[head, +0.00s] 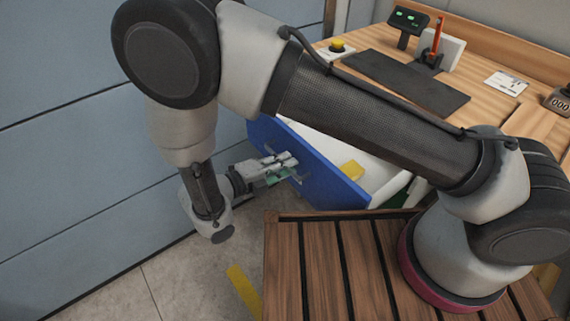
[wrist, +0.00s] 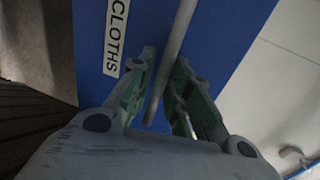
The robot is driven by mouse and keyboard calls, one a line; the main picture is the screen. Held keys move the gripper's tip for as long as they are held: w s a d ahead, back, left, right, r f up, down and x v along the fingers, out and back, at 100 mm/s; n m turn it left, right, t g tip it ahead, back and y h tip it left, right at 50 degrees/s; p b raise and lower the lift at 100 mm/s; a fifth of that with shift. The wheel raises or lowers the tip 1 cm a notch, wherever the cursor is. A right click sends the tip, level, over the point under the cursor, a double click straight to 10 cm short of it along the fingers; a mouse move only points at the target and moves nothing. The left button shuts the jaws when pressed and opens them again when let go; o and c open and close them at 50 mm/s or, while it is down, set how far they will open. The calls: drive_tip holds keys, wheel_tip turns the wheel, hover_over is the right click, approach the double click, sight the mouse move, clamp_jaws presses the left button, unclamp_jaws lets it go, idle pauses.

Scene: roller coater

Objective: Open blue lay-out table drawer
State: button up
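The blue drawer front (head: 318,168) stands pulled out from the wooden-topped table, with its white interior showing behind it. In the wrist view the blue front (wrist: 225,40) carries a white label reading CLOTHS (wrist: 113,38). Its pale bar handle (wrist: 180,30) runs slantwise across the front. My gripper (head: 285,163) is at the drawer front. In the wrist view my gripper (wrist: 165,65) has one finger on each side of the bar, with a gap showing on the left side. Whether the right finger touches the bar is unclear.
A yellow object (head: 352,170) lies in the drawer. A brown slatted surface (head: 310,260) is at the front, close to the drawer. The blue-grey wall panels (head: 70,150) stand at left. Open floor (head: 185,275) lies between the wall and the slatted surface.

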drive_tip(key=v, duration=1.1)
drive_tip(key=shift+s+a, duration=0.2)
drive_tip(key=s+d+f+m+g, duration=0.1)
drive_tip(key=s+d+m+g, duration=0.4)
drive_tip(key=m, duration=0.6)
drive_tip(key=w+d+r+m+g+y, duration=0.3)
drive_tip(key=w+d+r+m+y, duration=0.1)
drive_tip(key=d+r+m, duration=0.5)
drive_tip(key=w+d+r+m+g+y, duration=0.35)
drive_tip(key=d+r+m, duration=0.4)
drive_tip(key=m, duration=0.25)
drive_tip(key=s+d+r+m+t+y, duration=0.2)
drive_tip(key=d+r+m, duration=0.4)
drive_tip(key=d, duration=0.5)
drive_tip(key=s+d+r+m+t+y, duration=0.3)
drive_tip(key=d+r+m, duration=0.4)
drive_tip(key=d, duration=0.5)
wheel_tip(320, 180, up, 3)
drive_tip(key=shift+s+f+t, duration=0.1)
drive_tip(key=shift+s+t, duration=0.5)
drive_tip(key=shift+t, duration=0.25)
